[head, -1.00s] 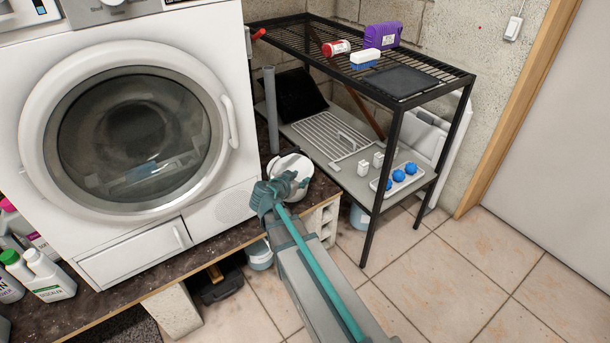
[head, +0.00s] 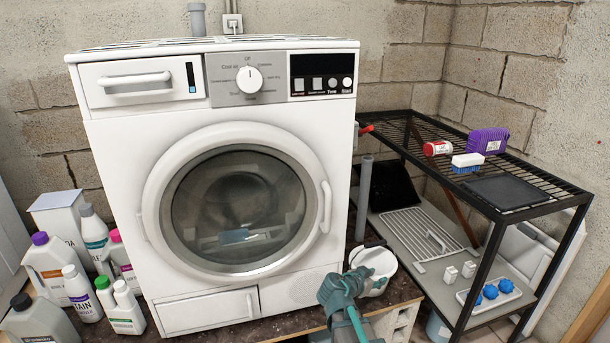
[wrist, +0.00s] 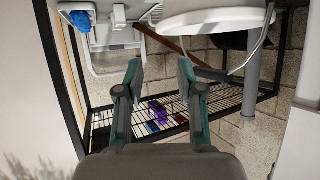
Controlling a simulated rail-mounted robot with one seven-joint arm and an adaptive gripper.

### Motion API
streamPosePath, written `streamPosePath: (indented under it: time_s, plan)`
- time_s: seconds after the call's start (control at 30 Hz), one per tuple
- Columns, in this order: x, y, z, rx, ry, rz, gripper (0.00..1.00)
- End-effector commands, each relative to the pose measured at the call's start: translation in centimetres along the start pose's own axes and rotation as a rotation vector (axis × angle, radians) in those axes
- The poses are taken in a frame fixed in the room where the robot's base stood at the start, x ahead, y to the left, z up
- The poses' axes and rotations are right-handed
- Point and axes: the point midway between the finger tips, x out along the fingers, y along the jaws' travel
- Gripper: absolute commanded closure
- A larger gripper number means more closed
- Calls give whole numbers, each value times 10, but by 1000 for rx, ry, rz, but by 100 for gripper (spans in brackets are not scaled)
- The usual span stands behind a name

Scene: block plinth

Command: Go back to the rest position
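My gripper (wrist: 159,78) shows in the wrist view with its two teal fingers apart and nothing between them. In the head view my teal and grey arm reaches up from the bottom edge, in front of a white round container (head: 376,262); the fingers cannot be made out there. In the wrist view, which looks upside down, a white rounded thing with a thin wire handle (wrist: 210,22) lies beyond the fingers. The black wire rack (wrist: 222,98) shows behind them.
A white washing machine (head: 238,110) stands on the dark plinth, left of my arm. Several bottles (head: 80,292) crowd its left side. The black shelf unit (head: 540,208) stands at right, with a purple item (head: 488,141), a brush (head: 467,162) and a tray of blue balls (head: 488,298).

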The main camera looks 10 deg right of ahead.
Motion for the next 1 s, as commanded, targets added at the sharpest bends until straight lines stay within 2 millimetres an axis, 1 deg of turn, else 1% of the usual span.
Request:
streamPosePath:
  time_s: [0.07, 0.17, 0.27, 0.3, 0.37, 0.4, 0.47, 0.5, 0.57, 0.6, 0.67, 0.7, 0.8, 0.87, 0.9, 1.0]
  plan:
    - [0, 7, 5, -80, -26, 32, 63]
    - [-3, 23, 22, -217, -112, 88, 63]
    - [-8, 50, 66, -393, -275, 147, 63]
    - [-11, 64, 89, -473, -357, 166, 63]
    - [-18, 84, 124, -584, -480, 184, 63]
    - [-23, 98, 147, -653, -564, 191, 63]
    - [-34, 120, 180, -753, -692, 193, 63]
    - [-42, 134, 202, -817, -780, 189, 63]
    - [-57, 156, 233, -903, -911, 177, 63]
    - [-67, 170, 252, -955, -996, 165, 63]
    - [-84, 191, 278, -1022, -1120, 143, 63]
    - [-95, 204, 294, -1061, -1201, 125, 63]
    - [-125, 236, 329, -1138, -1394, 77, 63]
    - [-143, 254, 347, -1171, -1503, 46, 63]
    - [-156, 266, 357, -1187, -1573, 27, 63]
    - [-185, 293, 380, -1208, -1733, -13, 63]
